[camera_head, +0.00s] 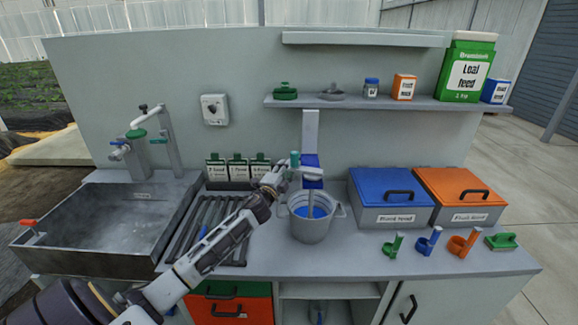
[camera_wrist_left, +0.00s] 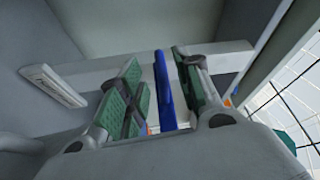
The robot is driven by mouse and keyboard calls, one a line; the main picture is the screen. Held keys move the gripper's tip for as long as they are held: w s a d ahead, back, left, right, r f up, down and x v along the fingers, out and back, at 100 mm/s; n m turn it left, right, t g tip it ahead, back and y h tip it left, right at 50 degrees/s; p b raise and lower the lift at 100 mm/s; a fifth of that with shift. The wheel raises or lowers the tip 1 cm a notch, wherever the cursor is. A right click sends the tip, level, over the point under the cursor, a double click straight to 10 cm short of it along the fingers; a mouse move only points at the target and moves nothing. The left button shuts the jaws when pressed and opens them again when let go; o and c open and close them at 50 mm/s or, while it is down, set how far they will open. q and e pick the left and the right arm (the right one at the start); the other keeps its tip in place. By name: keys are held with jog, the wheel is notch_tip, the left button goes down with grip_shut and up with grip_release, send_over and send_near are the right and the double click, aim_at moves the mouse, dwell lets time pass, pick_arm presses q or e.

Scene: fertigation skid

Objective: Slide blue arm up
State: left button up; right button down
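The blue arm (camera_head: 311,161) sits on a grey upright post (camera_head: 310,130) behind a grey bucket (camera_head: 309,226) with blue inside. My left gripper (camera_head: 291,163) reaches in from the left, right beside the blue arm. In the left wrist view, the blue arm (camera_wrist_left: 164,88) shows as a narrow upright blue bar between the two green-padded fingers of the gripper (camera_wrist_left: 155,68). The fingers are apart. The bar is close to the right finger, with a wider gap to the left finger; I cannot tell whether it touches the right one. My right gripper is not in view.
A shelf (camera_head: 390,103) with jars and boxes hangs above. Blue (camera_head: 390,187) and orange (camera_head: 459,187) lidded boxes stand right of the bucket.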

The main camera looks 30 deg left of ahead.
pick_arm(q)
jog(key=w, duration=0.3)
jog(key=shift+w+a+r, duration=0.15)
jog(key=shift+a, duration=0.1)
jog(key=c, duration=0.7)
grip_shut()
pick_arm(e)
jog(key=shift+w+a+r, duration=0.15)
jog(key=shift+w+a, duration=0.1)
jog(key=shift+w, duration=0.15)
